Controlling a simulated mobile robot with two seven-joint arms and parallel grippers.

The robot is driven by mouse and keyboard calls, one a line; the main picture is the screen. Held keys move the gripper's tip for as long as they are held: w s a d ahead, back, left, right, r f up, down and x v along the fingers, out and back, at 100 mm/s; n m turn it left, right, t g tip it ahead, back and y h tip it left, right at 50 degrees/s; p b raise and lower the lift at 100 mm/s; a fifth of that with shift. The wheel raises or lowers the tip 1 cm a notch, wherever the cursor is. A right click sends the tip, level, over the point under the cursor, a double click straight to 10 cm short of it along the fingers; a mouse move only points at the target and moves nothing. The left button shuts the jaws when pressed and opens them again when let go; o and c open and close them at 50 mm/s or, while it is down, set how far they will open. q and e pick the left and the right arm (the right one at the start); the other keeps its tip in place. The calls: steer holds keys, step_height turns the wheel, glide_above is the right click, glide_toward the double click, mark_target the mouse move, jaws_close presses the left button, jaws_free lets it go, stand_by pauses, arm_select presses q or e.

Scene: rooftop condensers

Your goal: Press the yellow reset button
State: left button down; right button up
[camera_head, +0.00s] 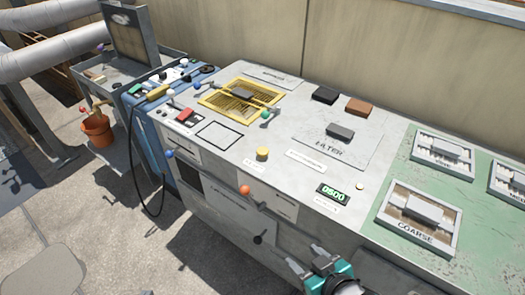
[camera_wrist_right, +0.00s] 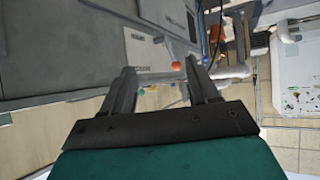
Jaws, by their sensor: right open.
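A round yellow button (camera_head: 262,154) stands up from the grey cabinet top, near its front edge and the middle of the head view. A small label lies in front of it, too small to read. My right gripper (camera_head: 307,258) is at the bottom of the head view, in front of the cabinet and apart from the button. Its two fingers are spread and empty, also in the right wrist view (camera_wrist_right: 160,76). My left gripper is not in view.
A green display (camera_head: 333,194) and a coarse filter (camera_head: 420,217) are right. An orange bucket (camera_head: 97,130) stands left.

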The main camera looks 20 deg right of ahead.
jaws_close()
stand_by(0.3)
steer(key=shift+f, duration=0.1)
stand_by(1.0)
